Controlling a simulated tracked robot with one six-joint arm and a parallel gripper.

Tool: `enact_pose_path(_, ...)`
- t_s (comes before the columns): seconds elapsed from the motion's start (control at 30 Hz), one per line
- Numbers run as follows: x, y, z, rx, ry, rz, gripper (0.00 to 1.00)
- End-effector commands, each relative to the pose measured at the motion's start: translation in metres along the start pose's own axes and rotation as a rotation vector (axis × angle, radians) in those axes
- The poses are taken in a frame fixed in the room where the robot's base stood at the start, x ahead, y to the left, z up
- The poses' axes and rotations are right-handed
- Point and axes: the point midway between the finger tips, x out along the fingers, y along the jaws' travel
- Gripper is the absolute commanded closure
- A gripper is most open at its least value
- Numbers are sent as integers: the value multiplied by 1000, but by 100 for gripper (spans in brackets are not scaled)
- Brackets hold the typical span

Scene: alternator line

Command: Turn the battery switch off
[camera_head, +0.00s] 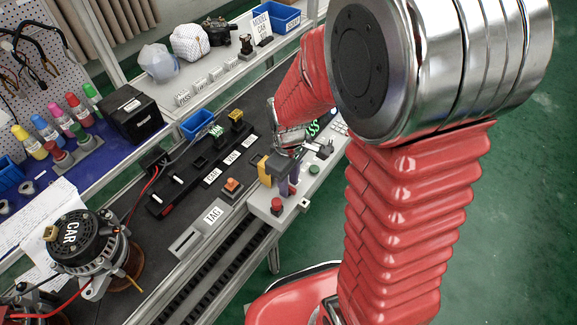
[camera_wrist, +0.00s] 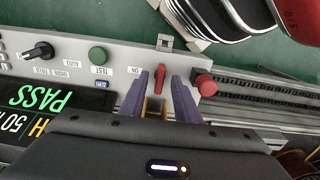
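A red lever switch (camera_wrist: 161,71) stands on the light grey control box (camera_wrist: 130,65), beside an "ON" label. In the wrist view it shows between the fingertips of my gripper (camera_wrist: 161,82). The two purple fingers are apart, one on each side of the lever; I cannot tell if either touches it. In the head view my gripper (camera_head: 287,178) is over the control box (camera_head: 260,199), and the lever is mostly hidden by the fingers. No label reading "battery" is legible.
A red mushroom button (camera_wrist: 205,85) sits close beside the right finger. A green TEST button (camera_wrist: 97,54) and a black rotary knob (camera_wrist: 38,50) are to the left. A display (camera_wrist: 45,98) reads PASS. An alternator (camera_head: 84,245) stands on the bench at left.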

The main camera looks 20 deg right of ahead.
Motion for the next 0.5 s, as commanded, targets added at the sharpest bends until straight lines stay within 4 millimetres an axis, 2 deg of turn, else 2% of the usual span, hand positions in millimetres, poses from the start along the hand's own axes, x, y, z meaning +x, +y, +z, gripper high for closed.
enact_pose_path(0.17,-18,0,0,0,3,2,71)
enact_pose_path(0.5,-74,0,0,0,4,3,71)
